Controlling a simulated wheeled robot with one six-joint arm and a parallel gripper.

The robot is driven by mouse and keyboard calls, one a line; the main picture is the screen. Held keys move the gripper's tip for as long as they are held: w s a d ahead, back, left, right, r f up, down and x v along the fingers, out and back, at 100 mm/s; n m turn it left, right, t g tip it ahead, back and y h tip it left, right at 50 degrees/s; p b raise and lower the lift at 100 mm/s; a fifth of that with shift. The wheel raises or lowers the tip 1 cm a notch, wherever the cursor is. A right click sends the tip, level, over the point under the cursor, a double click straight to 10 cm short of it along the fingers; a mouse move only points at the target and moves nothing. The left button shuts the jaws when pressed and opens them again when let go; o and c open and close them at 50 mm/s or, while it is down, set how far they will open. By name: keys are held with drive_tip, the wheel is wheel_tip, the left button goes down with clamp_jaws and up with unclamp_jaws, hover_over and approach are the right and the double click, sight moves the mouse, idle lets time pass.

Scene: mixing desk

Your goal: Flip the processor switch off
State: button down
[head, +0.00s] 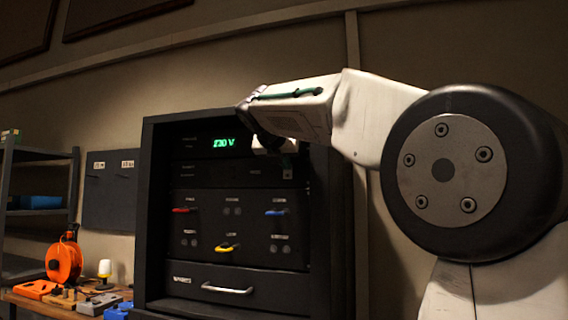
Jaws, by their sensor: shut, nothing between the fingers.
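A black rack cabinet (148,220) stands ahead with several panels. A small pale switch or fitting (287,173) sits at the right end of the second panel (225,173); its label and position are too small to read, so I cannot confirm it is the processor switch. My gripper (284,158) hangs under the end of my arm, in front of the panel's upper right, just above that fitting. It looks shut and empty. The fingertips are dark and partly hidden, and I cannot tell whether they touch the panel.
Below are red (184,210), blue (275,212) and yellow (227,247) handles and a drawer with a silver handle (227,289). An orange cable reel (64,261) stands on a bench at left, beside a shelf (8,190).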

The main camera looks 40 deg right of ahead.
drive_tip(key=shift+r, duration=0.15)
drive_tip(key=shift+r, duration=0.7)
drive_tip(key=shift+a, duration=0.1)
drive_tip(key=r+v, duration=0.1)
drive_tip(key=v, duration=1.2)
drive_tip(key=shift+r, duration=0.1)
